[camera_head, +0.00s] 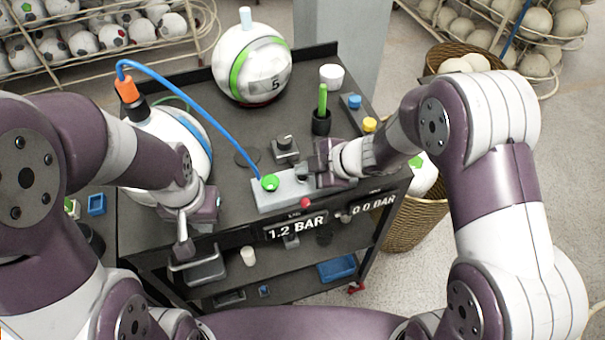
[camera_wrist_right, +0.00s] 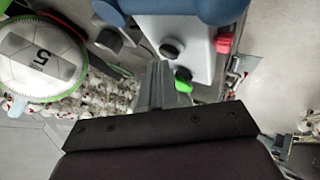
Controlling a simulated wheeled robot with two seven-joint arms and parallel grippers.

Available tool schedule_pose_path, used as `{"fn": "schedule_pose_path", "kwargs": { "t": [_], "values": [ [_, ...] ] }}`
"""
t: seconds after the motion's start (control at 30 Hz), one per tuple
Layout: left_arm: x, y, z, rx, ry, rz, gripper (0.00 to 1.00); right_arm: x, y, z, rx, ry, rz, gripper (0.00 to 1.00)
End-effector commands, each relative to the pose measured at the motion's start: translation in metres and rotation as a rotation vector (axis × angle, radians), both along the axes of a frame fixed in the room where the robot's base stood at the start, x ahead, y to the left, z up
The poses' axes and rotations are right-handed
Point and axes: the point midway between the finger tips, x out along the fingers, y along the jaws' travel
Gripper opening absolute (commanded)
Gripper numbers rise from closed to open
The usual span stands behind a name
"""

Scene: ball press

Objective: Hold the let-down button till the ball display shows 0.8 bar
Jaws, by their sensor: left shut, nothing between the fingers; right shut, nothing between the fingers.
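A display plate (camera_head: 297,228) on the cart's front edge reads 1.2 BAR. A second plate (camera_head: 373,204) to its right reads 0.0 BAR. Their small labels are not legible. A light grey control box (camera_head: 278,197) behind them carries a green button (camera_head: 271,182) and a red knob (camera_head: 306,203). The right wrist view also shows a black button (camera_wrist_right: 172,48) on this box. My right gripper (camera_head: 305,173) is shut and empty over the box's right part, fingertips close to the black button; contact cannot be told. My left gripper (camera_head: 183,248) is shut and empty at the cart's front left.
A ball with a blue stripe (camera_head: 190,140) stands at left, with an orange connector (camera_head: 127,90) and a blue hose (camera_head: 195,97) reaching to the box. A green-striped ball (camera_head: 251,62) stands at the back. A green pen in a black cup (camera_head: 321,122) stands behind my right gripper.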

Motion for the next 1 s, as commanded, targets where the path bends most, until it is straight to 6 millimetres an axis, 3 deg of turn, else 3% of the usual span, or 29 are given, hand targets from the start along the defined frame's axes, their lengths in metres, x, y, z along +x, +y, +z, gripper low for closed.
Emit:
{"fn": "schedule_pose_path", "kwargs": {
  "t": [1.0],
  "values": [
    [0.0000,0.0000,-0.0052,0.000,0.000,0.000,0.00,-0.0003,-0.0001,-0.0083,0.000,0.001,0.001,0.00]
  ]
}}
